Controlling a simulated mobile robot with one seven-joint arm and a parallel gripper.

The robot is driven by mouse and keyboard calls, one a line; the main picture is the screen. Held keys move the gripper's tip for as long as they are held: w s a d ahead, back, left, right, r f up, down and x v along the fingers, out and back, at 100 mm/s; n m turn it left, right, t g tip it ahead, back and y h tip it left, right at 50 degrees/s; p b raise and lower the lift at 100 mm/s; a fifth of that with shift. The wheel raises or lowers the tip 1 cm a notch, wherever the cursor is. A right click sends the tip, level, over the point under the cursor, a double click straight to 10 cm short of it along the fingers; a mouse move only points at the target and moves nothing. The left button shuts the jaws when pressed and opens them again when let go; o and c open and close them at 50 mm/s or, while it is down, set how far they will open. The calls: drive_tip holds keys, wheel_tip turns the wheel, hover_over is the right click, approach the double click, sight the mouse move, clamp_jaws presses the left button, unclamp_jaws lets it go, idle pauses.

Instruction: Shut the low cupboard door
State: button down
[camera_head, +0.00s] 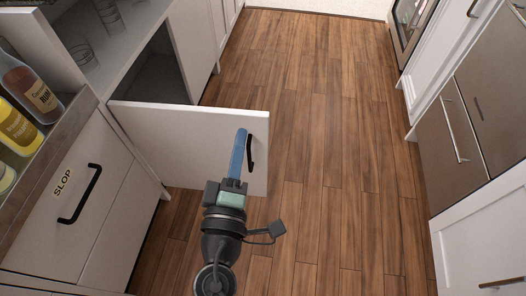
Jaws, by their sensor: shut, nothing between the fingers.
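The low cupboard door (190,135) is white and stands wide open, jutting out from the left cabinet row over the wooden floor. It has a black handle (251,153) near its free edge at the right. The dark cupboard opening (160,75) shows behind it. My gripper (239,139) is shut and empty, with blue fingers in front of the door's near face, just left of the handle. I cannot tell whether the fingertips touch the door.
A white drawer front marked SLOP (70,195) with a black handle is at the near left. Bottles (30,90) stand in a rack above it. White cabinets and steel fronts (465,135) line the right. The wooden floor (330,130) between the rows is clear.

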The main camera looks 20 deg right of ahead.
sight(259, 129)
drive_tip(key=s+f+n+b, duration=0.3)
drive_tip(key=f+b, duration=0.2)
drive_tip(key=f, duration=0.9)
drive_tip(key=shift+g, duration=0.4)
drive_tip(key=x, duration=1.3)
drive_tip(key=shift+w+r, duration=0.15)
drive_tip(key=shift+w, duration=0.15)
drive_tip(key=shift+d, duration=0.1)
